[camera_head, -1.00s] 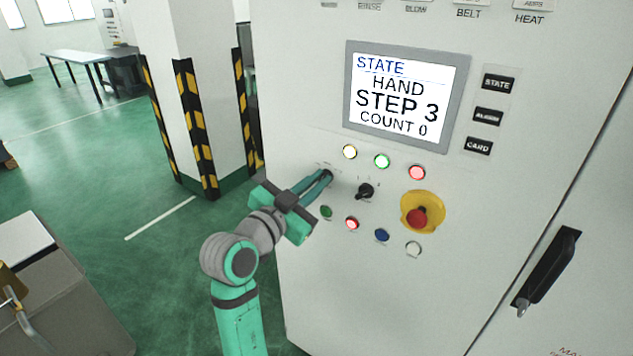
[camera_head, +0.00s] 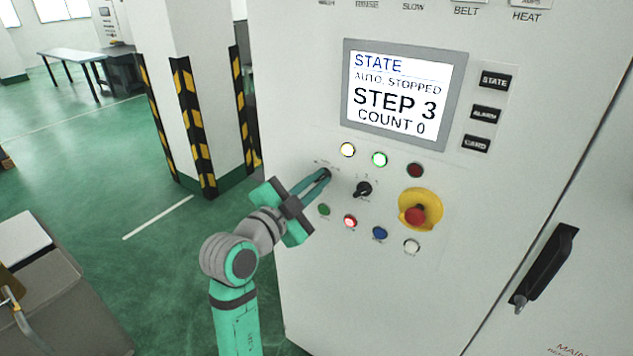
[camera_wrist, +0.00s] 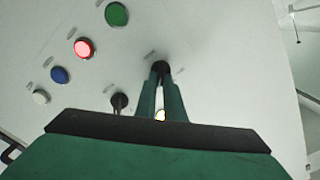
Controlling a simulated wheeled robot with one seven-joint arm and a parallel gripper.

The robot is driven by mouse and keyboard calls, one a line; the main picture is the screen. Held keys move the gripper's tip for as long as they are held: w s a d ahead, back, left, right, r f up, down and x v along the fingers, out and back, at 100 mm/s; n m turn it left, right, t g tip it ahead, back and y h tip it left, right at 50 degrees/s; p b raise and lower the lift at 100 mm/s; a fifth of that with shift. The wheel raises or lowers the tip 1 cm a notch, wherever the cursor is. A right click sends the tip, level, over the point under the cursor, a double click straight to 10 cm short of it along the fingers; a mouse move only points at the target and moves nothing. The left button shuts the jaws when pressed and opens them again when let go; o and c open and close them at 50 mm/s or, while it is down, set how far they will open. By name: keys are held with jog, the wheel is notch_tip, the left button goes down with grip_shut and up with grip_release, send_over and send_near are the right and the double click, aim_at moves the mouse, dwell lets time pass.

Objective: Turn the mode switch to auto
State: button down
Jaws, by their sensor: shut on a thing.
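The mode switch (camera_wrist: 160,67) is a small black knob on the white control panel, at the tips of my gripper's fingers. My gripper (camera_head: 323,176) is shut on this knob, and its fingers hide most of it. A second black switch (camera_head: 363,189) sits just to the right on the panel; it also shows in the wrist view (camera_wrist: 119,101). The display (camera_head: 396,95) reads "STATE", "AUTO, STOPPED", "STEP 3", "COUNT 0".
Above the switches, the white (camera_head: 348,150) and green (camera_head: 379,160) lamps are lit and the red lamp (camera_head: 415,170) is dark. A red emergency button (camera_head: 415,214) on yellow is to the right. Push buttons, including a lit red one (camera_head: 350,221), lie below. A striped pillar (camera_head: 205,100) stands left.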

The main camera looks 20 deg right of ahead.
jog(key=c, duration=1.9)
grip_release()
jog(key=shift+o, duration=0.2)
jog(key=v, duration=1)
jog(key=shift+s+a, duration=0.3)
jog(key=shift+f, duration=0.1)
